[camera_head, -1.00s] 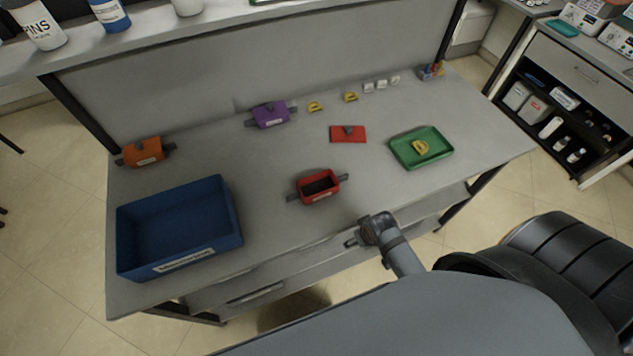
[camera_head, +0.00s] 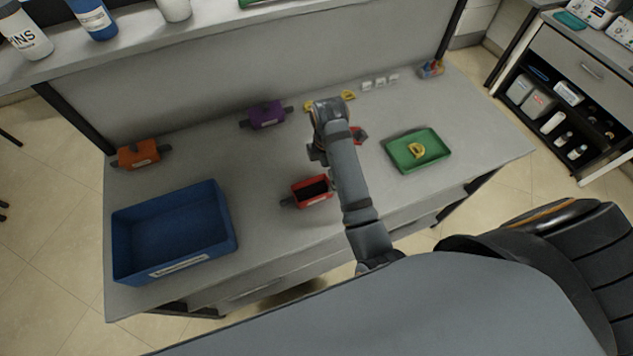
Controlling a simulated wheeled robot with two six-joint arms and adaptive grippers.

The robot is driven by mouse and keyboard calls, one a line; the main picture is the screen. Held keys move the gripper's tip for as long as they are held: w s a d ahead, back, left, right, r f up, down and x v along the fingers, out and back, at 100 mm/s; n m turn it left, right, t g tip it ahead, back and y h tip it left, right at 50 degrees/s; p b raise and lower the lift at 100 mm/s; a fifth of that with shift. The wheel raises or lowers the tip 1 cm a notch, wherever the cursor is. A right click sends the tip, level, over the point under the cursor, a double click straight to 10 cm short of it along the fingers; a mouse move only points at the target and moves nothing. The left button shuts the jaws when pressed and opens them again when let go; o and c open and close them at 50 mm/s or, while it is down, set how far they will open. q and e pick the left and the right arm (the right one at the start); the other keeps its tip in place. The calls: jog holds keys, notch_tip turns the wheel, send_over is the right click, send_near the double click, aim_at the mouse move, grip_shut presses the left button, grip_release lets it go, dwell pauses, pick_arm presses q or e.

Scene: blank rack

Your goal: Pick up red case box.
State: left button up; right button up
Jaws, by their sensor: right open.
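The red case box (camera_head: 313,201) stands open on the table, its inside dark and a grey tab out at its left. My arm hides its right end. The red lid (camera_head: 360,137) lies farther back, mostly hidden behind my arm. My right gripper (camera_head: 317,155) is open, small and dark in the view, beyond and above the red case box. It looks apart from the box. My left gripper is not in view.
A blue bin (camera_head: 226,222) stands at the table's left front. An orange case (camera_head: 138,154) and a purple case (camera_head: 266,115) stand behind. A green tray (camera_head: 398,155) with a yellow piece (camera_head: 416,151) is at right. Small yellow and white pieces lie at the back.

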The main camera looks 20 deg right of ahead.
aim_at(322, 189)
jog(key=shift+n, duration=0.4)
jog(key=f, duration=0.2)
jog(key=f+p, duration=0.1)
jog(key=f, duration=0.1)
jog(key=shift+w+a, duration=0.15)
jog(key=shift+w, duration=0.1)
jog(key=shift+w+f, duration=0.15)
jog(key=shift+f, duration=0.2)
jog(key=shift+w+d+f, duration=0.2)
jog(key=shift+d, duration=0.05)
jog(key=f, duration=0.1)
jog(key=f+p, duration=0.1)
jog(key=f, duration=0.1)
jog(key=f+p, duration=0.1)
jog(key=shift+a+f, duration=0.2)
jog(key=shift+a, duration=0.05)
jog(key=shift+f, duration=0.25)
jog(key=shift+w+f, duration=0.1)
jog(key=shift+w, duration=0.05)
jog(key=c, duration=1.3)
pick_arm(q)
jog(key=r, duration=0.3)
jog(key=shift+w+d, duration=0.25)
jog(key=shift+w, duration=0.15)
pick_arm(e)
jog(key=shift+o, duration=0.2)
